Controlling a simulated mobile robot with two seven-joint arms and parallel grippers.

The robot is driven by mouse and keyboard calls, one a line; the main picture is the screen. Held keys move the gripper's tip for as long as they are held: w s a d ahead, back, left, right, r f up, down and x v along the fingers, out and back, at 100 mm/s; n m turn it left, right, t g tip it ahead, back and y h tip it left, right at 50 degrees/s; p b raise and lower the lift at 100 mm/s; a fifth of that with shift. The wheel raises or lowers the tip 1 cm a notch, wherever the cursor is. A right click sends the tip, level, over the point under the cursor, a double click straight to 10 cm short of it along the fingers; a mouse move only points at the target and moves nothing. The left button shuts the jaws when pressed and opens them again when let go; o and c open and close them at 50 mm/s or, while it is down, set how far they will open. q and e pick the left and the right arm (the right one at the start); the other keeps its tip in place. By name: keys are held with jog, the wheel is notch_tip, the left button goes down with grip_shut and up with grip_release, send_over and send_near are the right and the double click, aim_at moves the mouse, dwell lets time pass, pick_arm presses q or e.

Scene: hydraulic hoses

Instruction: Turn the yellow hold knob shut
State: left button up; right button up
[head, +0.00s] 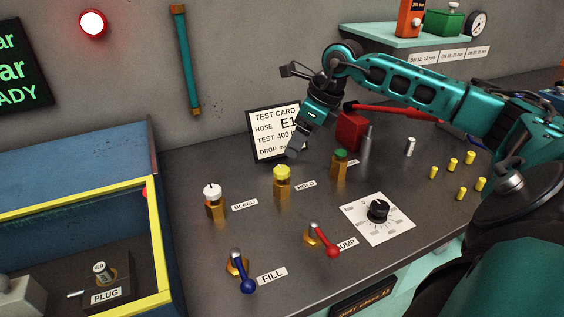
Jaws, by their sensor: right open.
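The yellow hold knob (282,173) sits on a brass valve body in the middle of the dark bench, beside its HOLD label (306,186). My right gripper (291,153) is open, above and slightly right of the yellow knob, in front of the test card. It appears apart from the knob. The right arm reaches in from the right side. My left gripper is not in the picture.
A white-topped bleed knob (212,191) stands left and a green-topped knob (340,156) right. The blue fill lever (246,284), red pump lever (325,250) and black dial (377,210) are in front. The test card (277,133) stands behind. A yellow-edged box (159,245) is at left.

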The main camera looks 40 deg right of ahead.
aim_at(282, 169)
jog(key=x, duration=0.8)
jog(key=shift+w+a+f+p, duration=0.1)
jog(key=shift+w+f+p, duration=0.2)
jog(key=shift+f, duration=0.2)
jog(key=shift+c, duration=0.4)
jog(key=c, duration=1)
